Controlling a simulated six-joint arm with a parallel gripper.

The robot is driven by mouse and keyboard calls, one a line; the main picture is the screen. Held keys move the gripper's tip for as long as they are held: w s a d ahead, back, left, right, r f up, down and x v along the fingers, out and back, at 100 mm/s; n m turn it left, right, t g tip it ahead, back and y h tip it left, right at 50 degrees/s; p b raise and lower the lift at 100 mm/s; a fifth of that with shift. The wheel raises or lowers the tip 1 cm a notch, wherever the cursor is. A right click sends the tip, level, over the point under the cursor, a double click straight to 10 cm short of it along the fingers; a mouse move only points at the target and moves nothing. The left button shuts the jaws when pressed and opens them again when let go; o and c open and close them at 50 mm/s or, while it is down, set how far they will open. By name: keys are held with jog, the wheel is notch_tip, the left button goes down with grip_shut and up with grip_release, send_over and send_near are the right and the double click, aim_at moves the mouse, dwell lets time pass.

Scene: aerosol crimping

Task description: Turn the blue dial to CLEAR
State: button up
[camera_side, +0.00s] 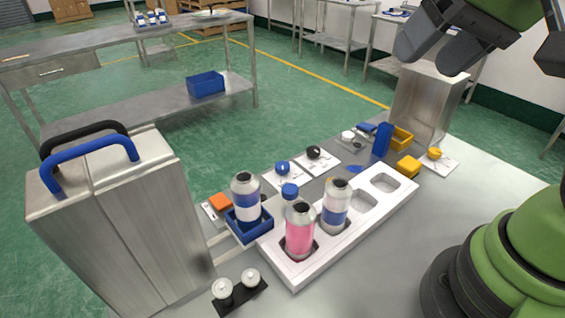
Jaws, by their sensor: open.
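The blue dial (283,167) sits on a small white plate (279,182) in the middle of the bench, behind the white tray. The lettering on its plate is too small to read, so I cannot tell where the dial points. My gripper (432,56) is at the top right, high above the bench and well apart from the dial. Its dark jaws are open with nothing between them.
A black dial (313,152) is beside the blue one; a yellow dial (435,153) is further right. A white tray (295,278) holds a pink can (299,236) and a blue-banded can (336,212). Another can (246,203) stands in a blue holder. A metal box (120,220) stands left.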

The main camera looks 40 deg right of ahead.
jog(key=w+a+f+m+g+h, duration=0.15)
jog(key=w+f, duration=0.45)
jog(key=w, duration=0.6)
jog(key=g+h, duration=0.1)
jog(key=h, duration=0.1)
send_near(282, 166)
jog(key=shift+m, duration=0.25)
jog(key=x, duration=0.8)
jog(key=shift+w+d+f, duration=0.1)
jog(key=shift+f, duration=0.25)
jog(key=c, duration=0.9)
